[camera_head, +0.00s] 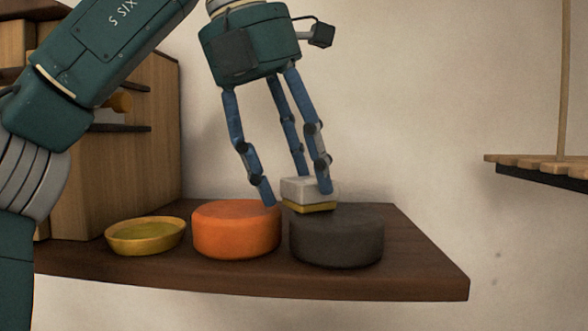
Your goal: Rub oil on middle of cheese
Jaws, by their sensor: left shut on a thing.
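A round orange cheese (236,234) and a round dark grey cheese (336,242) sit side by side on a dark wooden shelf (420,270). A shallow yellow bowl (145,239) with greenish-yellow oil stands left of the orange cheese. My left gripper (297,190) points down and is shut on a small block (309,204), grey above and yellow below, like a sponge. The block is at the left back part of the dark cheese's top; I cannot tell if it touches. One fingertip overlaps the orange cheese's right edge in the picture. My right gripper is not in view.
A wooden cabinet (150,170) with ledges stands at the left, behind my left arm. The shelf's right end is bare. A hanging slatted rack (540,168) is at the far right. The wall behind is plain.

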